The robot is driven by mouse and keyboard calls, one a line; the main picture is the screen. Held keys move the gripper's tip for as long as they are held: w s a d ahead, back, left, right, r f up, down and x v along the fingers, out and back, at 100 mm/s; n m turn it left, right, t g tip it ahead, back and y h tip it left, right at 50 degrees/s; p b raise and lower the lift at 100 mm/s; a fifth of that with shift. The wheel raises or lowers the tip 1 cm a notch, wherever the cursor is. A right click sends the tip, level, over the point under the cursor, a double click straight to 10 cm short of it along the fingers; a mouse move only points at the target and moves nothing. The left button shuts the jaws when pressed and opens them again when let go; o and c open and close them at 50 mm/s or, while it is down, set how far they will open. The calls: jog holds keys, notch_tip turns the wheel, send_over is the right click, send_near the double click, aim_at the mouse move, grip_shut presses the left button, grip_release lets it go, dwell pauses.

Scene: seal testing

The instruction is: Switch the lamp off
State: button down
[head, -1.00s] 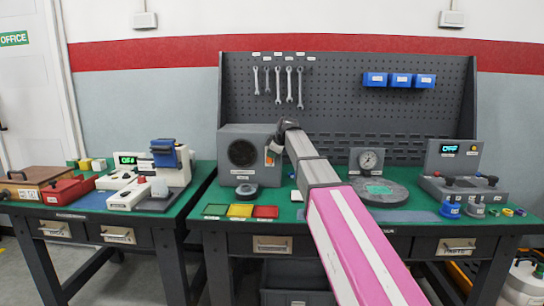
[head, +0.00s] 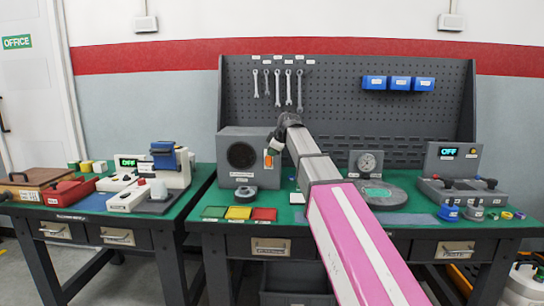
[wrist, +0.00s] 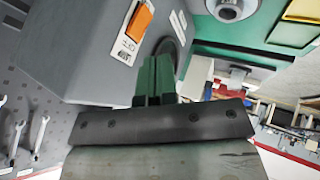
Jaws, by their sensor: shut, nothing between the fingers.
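A grey box (head: 232,174) with a dark round window stands on the green bench top. An orange switch (head: 268,158) on a white labelled plate sits on its right side. The switch also shows in the wrist view (wrist: 139,23), at the upper left of the fingers. My gripper (head: 272,146) is beside the box near the switch, small and partly hidden by my arm in the head view. In the wrist view my gripper's green fingers (wrist: 157,62) are together and empty, apart from the switch in the picture. I cannot tell their exact distance from the box.
A round grey puck (head: 245,192) stands before the box. Green, yellow and red trays (head: 238,213) lie at the bench's front edge. A round plate with a gauge (head: 367,162) behind it is to the right. Wrenches (head: 288,86) hang on the pegboard behind.

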jog(key=w+r+v, duration=0.1)
jog(key=v, duration=0.6)
jog(key=shift+d, duration=0.15)
